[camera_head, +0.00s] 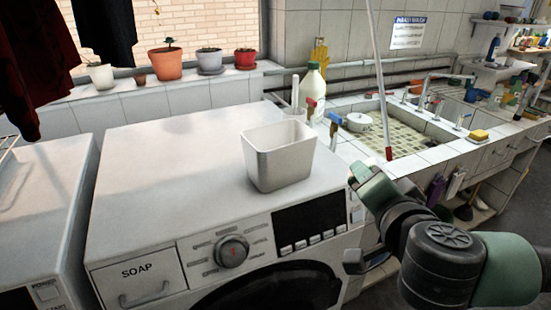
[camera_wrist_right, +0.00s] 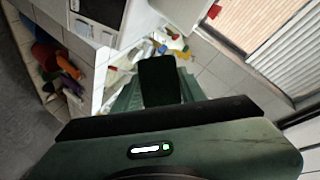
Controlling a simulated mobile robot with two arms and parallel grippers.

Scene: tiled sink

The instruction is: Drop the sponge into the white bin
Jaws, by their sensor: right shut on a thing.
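The white bin (camera_head: 265,168) stands upright on the washing machine top, near its front right edge. A yellow block that looks like a sponge (camera_head: 480,134) lies on the tiled rim at the right of the sink. My right gripper (camera_head: 374,188) is green and black, in front of the sink and to the right of the bin, apart from it. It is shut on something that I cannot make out. In the right wrist view a dark green block (camera_wrist_right: 160,80) stands before the gripper housing; I cannot tell whether it is held. My left gripper is out of view.
A white bottle (camera_head: 313,83) and a cup stand behind the bin. A red-tipped pole (camera_head: 388,152) leans across the sink (camera_head: 405,138). The washing machine top (camera_head: 170,165) is clear left of the bin. Potted plants (camera_head: 166,63) line the sill.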

